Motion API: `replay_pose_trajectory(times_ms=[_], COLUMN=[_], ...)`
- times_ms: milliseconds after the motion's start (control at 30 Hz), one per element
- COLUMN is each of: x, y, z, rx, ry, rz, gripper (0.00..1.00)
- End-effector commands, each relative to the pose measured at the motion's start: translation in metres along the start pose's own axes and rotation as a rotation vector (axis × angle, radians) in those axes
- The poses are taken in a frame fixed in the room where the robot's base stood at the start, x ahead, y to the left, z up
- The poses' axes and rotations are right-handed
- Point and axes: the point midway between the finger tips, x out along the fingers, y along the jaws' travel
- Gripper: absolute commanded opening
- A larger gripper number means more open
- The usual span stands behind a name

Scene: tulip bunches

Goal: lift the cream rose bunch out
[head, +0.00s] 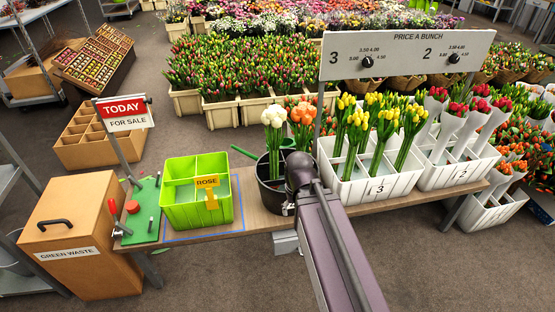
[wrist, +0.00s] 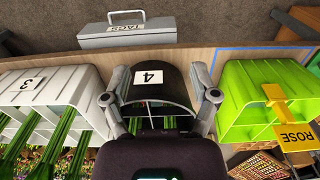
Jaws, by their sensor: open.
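The cream rose bunch (head: 274,118) stands upright in a black bucket (head: 268,188), its pale heads above the rim. An orange bunch (head: 302,114) stands to its right in the same bucket. In the wrist view the bucket (wrist: 178,82) carries a label reading 4, and the cream bunch cannot be made out there. My gripper (wrist: 161,75) is open, its two fingers apart on either side of the bucket in that view, with nothing seen held. My arm covers part of the bucket's right side in the head view, hiding the fingertips.
A green crate with a ROSE tag (head: 167,213) stands left of the bucket, inside a blue outline. White crate 3 (head: 362,192) with yellow tulips stands to the right, under a price sign (head: 408,55). A grey TAGS box (wrist: 127,33) is at the table edge.

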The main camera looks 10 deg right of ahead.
Motion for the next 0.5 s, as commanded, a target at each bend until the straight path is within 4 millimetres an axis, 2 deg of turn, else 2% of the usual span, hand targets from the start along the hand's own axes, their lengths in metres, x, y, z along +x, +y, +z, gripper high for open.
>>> replay_pose_trajectory(times_ms=[133, 200, 267, 500], x=[0.006, 0.011, 0.016, 0.037], y=[0.000, -0.011, -0.011, -0.015], z=[-0.008, -0.015, -0.022, -0.070], rx=[0.029, 0.053, 0.087, 0.295], ry=[0.008, 0.018, 0.031, 0.162], rz=[0.034, 0.067, 0.105, 0.317], gripper=[0.96, 0.96, 0.96, 0.96])
